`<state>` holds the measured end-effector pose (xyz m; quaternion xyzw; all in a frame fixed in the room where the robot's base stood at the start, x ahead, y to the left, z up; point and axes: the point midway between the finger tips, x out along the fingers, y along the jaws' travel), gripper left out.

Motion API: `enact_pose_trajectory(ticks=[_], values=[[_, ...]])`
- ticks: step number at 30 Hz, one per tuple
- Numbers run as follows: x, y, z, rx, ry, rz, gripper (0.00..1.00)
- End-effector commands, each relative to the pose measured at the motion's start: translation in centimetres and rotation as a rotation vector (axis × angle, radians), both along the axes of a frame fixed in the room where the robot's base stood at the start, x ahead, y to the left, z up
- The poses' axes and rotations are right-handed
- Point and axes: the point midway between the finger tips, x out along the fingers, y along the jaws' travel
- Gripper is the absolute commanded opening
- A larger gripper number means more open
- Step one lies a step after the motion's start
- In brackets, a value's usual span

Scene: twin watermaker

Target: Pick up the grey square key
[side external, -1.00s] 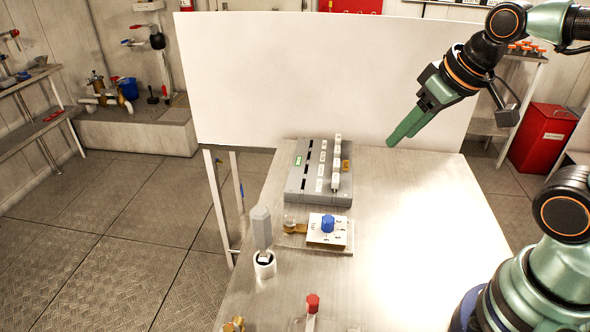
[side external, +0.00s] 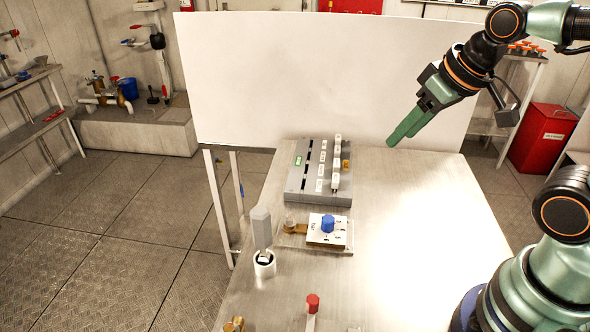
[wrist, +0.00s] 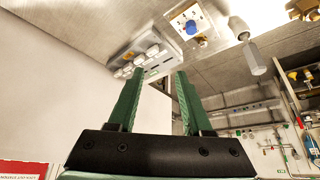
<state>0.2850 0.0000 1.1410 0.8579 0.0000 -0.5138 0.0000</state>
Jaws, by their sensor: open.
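The grey square key (side external: 261,227) stands upright in a small white round holder (side external: 264,264) at the left edge of the table. It also shows at the upper right of the wrist view, where the grey key (wrist: 255,58) appears hanging from its holder (wrist: 238,27) because the picture is inverted. My gripper (side external: 391,141) has green fingers and hangs above the table, well to the right of and behind the key. In the wrist view my gripper's fingers (wrist: 156,75) are spread apart with nothing between them.
A grey switch box (side external: 305,184) with white blocks stands at the back of the table. A red-topped part (side external: 312,303) stands at the front. The right of the tabletop (side external: 415,235) is clear.

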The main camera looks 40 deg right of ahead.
Motion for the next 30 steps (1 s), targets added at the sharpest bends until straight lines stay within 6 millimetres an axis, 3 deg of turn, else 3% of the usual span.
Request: enact_pose_trajectory(ticks=[2,4,5,17,23,30], values=[[0.0,0.0,0.0,0.0,0.0,0.0,0.5],[0.0,0.0,0.0,0.0,0.0,0.0,0.73],[0.0,0.0,0.0,0.0,0.0,0.0,0.75],[0.5,0.7,0.2,-0.021,0.019,0.062,0.75],[3.0,4.3,0.8,-0.125,0.109,0.389,0.75],[6.5,10.9,0.1,-0.27,0.218,0.906,0.75]])
